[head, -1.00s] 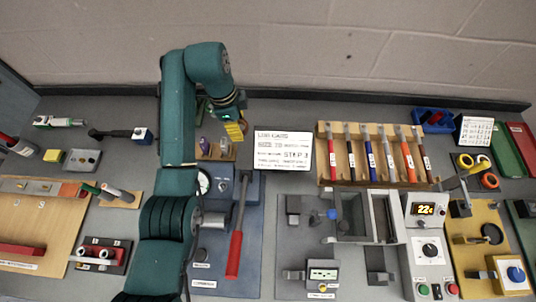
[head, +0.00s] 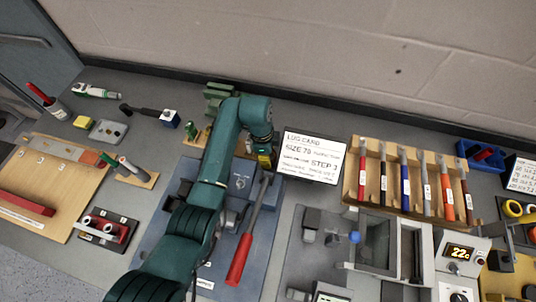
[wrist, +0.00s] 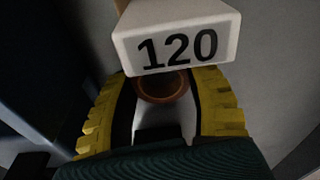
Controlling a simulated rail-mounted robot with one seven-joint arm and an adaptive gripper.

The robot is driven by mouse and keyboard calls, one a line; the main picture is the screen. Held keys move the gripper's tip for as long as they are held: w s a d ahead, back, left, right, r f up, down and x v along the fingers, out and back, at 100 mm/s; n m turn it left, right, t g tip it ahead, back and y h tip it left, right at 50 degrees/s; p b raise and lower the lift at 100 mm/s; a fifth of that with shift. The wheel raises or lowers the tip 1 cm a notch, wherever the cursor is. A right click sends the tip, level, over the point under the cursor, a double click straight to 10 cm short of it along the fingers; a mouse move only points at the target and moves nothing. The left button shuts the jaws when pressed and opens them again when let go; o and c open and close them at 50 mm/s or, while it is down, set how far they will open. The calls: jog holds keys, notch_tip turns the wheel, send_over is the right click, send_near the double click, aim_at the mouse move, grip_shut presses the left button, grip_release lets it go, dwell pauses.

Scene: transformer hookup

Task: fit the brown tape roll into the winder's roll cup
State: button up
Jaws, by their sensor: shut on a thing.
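My gripper (head: 263,158), with yellow finger pads, is low over the back of the bench, left of the lug card. In the wrist view its fingers (wrist: 162,100) are shut around a round copper-brown piece (wrist: 160,88) with a dark hollow middle. A white block marked "120" (wrist: 178,45) sits at the fingertips and covers part of that piece. I cannot tell whether the block is fixed to it. I cannot pick out a brown tape roll for certain. I cannot identify the winder's roll cup.
A white lug card (head: 312,157) stands right of my gripper, with a wooden rack of colored pens (head: 353,192) beyond it. A red-handled lever (head: 238,260) rises in front. A green device (head: 226,92) stands behind my arm.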

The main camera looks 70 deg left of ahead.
jog(key=o, duration=1.1)
notch_tip(320, 180, up, 12)
jog(key=s+p, duration=0.1)
jog(key=shift+a+f, duration=0.2)
jog(key=shift+a, duration=0.15)
jog(key=shift+s+r, duration=0.15)
jog(key=shift+r, duration=0.05)
jog(key=shift+c, duration=1.2)
jog(key=c, duration=0.7)
